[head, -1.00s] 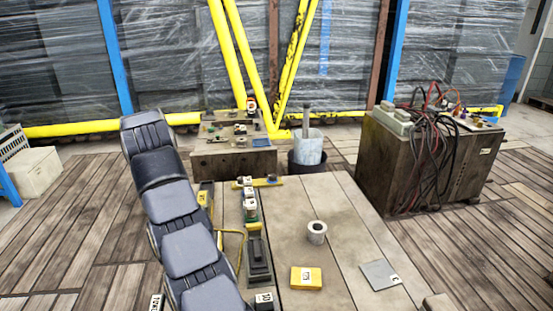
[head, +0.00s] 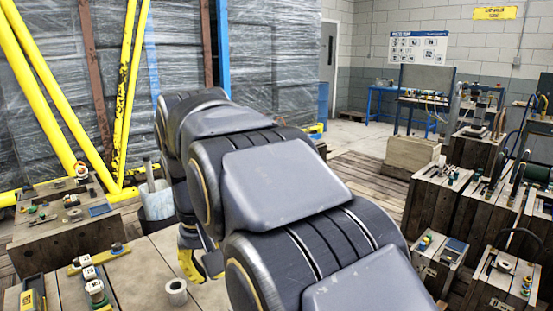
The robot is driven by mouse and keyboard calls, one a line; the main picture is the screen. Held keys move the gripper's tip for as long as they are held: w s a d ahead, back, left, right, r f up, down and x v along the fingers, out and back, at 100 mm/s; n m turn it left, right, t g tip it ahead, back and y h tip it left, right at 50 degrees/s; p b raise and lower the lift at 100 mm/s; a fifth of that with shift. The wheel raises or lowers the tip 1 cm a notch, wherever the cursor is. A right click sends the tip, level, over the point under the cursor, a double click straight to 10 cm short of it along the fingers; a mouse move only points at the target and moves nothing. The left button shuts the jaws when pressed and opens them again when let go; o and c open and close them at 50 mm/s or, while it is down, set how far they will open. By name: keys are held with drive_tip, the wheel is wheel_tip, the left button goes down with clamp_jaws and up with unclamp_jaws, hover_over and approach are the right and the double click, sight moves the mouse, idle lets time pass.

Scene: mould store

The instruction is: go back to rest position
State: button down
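My arm (head: 270,180) fills the middle of the head view, from the bottom right up to a bend near the yellow posts. A yellow and black part (head: 190,262) shows below that bend, above the pale plank bench, and looks like part of my gripper. The arm hides most of it. I cannot make out its fingertips or whether it holds anything. A grey hollow cylinder (head: 176,291) stands on the bench just in front of it, apart from it in the picture.
A yellow bar with lettered blocks (head: 89,272) lies on the bench at left. A pale bucket (head: 157,200) stands behind. Wooden crates (head: 440,200) with small parts crowd the right. Plank floor (head: 375,182) is open beyond my arm.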

drive_tip(key=s+d+m, duration=0.1)
drive_tip(key=s+d, duration=0.3)
drive_tip(key=d, duration=0.5)
drive_tip(key=s+d+f+m+g, duration=0.1)
drive_tip(key=s+d+f, duration=0.3)
drive_tip(key=s, duration=0.6)
drive_tip(key=s+d+f+m+g, duration=0.1)
drive_tip(key=s+d+f, duration=0.3)
drive_tip(key=s+d, duration=0.5)
drive_tip(key=shift+s+m+g, duration=0.4)
drive_tip(key=shift+s+m, duration=0.2)
drive_tip(key=shift+m, duration=0.3)
drive_tip(key=shift+w+f, duration=0.1)
drive_tip(key=shift+w, duration=0.05)
